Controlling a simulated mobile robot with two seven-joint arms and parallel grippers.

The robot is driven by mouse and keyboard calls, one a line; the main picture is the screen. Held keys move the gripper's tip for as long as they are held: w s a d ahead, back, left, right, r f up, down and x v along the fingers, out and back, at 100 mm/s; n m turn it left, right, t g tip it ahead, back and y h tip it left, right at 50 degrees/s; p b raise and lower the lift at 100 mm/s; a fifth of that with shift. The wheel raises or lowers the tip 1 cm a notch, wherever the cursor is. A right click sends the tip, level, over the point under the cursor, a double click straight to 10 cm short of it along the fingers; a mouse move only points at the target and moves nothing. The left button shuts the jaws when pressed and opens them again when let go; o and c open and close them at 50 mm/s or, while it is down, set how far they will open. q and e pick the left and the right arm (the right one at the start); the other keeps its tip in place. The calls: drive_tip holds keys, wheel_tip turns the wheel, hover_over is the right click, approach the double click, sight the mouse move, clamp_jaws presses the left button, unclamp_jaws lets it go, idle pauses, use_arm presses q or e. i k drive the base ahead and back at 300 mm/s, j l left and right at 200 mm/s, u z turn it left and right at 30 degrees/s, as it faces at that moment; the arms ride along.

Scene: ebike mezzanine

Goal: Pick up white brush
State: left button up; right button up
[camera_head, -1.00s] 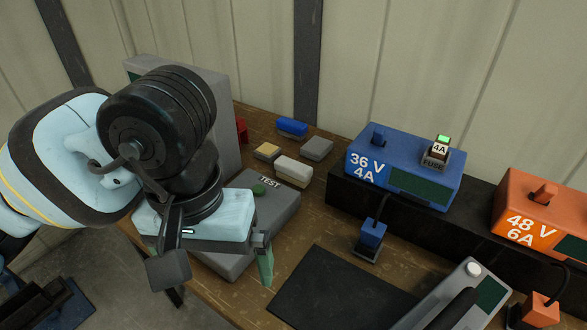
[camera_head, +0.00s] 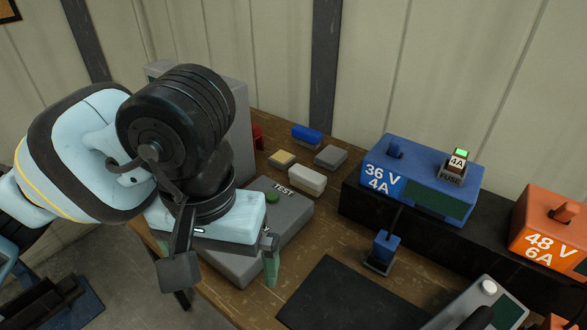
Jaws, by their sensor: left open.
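The white brush (camera_head: 307,180), a small white block with a paler tan underside, lies on the wooden workbench just behind the grey TEST box. My left gripper (camera_head: 226,268) hangs over the front left of the TEST box, nearer to me and to the left of the brush. Its two fingers are spread apart with nothing between them, and it does not touch the brush. The brush shows in full. My right gripper is not in view.
Close behind the brush lie a yellow-topped block (camera_head: 282,159), a grey block (camera_head: 331,157) and a blue block (camera_head: 307,134). The grey TEST box (camera_head: 295,215) stands in front. A blue 36 V charger (camera_head: 420,180) and an orange 48 V charger (camera_head: 550,230) stand right. A black mat (camera_head: 350,295) lies in front.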

sight(311, 182)
drive_tip(key=i+z, duration=0.2)
drive_tip(key=z, duration=0.25)
drive_tip(key=i+z, duration=0.15)
drive_tip(key=z, duration=0.25)
